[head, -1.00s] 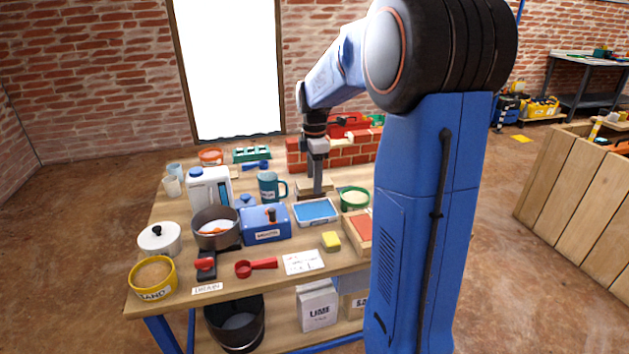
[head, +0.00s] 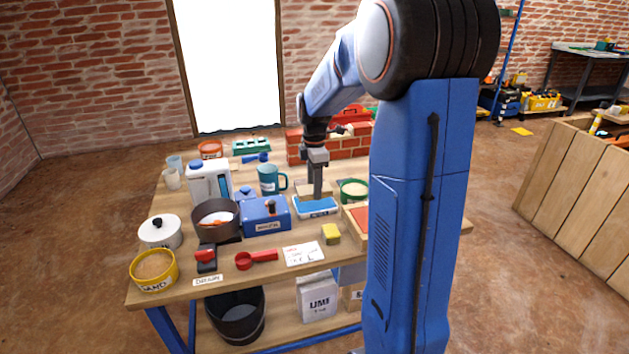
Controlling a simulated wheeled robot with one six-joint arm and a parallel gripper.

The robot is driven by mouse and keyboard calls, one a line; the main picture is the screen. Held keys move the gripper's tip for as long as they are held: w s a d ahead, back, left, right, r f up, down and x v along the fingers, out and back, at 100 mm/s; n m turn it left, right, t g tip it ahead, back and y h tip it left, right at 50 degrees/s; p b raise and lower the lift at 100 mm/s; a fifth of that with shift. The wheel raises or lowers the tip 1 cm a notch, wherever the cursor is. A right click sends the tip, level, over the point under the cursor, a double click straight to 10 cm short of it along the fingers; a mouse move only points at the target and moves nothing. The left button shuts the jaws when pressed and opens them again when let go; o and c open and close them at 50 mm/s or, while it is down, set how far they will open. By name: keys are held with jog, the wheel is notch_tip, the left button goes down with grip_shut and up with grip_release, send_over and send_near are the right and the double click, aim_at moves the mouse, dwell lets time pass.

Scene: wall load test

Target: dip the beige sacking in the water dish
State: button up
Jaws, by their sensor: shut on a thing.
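My gripper (head: 317,194) points straight down above the back part of the water dish (head: 316,213), a shallow white-rimmed tray with blue inside. The gripper is shut. A beige patch (head: 304,189) shows beside and behind its fingers, which I take to be the sacking; the fingers cover part of it. The gap between the fingertips and the water is too small to tell whether they touch.
A teal mug (head: 269,179) and a low brick wall (head: 343,148) are behind. A yellow sponge (head: 331,234) lies in front.

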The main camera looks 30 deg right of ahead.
aim_at(315, 206)
jog(key=shift+f, duration=1.85)
jog(key=shift+f, duration=0.6)
dwell(0.4)
jog(key=o, duration=1)
jog(key=shift+r, duration=0.1)
notch_tip(315, 206, up, 17)
jog(key=shift+r, duration=0.15)
jog(key=s+a+f+m+t, duration=0.1)
jog(key=s+a+m, duration=0.4)
jog(key=s, duration=0.5)
jog(key=s+a+f+m+t, duration=0.2)
jog(key=s+a+m, duration=0.3)
jog(key=s, duration=0.5)
jog(key=s+a+f+m+t, duration=0.1)
jog(key=s+a+m, duration=0.3)
jog(key=s, duration=0.6)
jog(key=shift+a+f+m+t, duration=0.4)
jog(key=shift+a+f, duration=0.45)
jog(key=shift+a, duration=0.2)
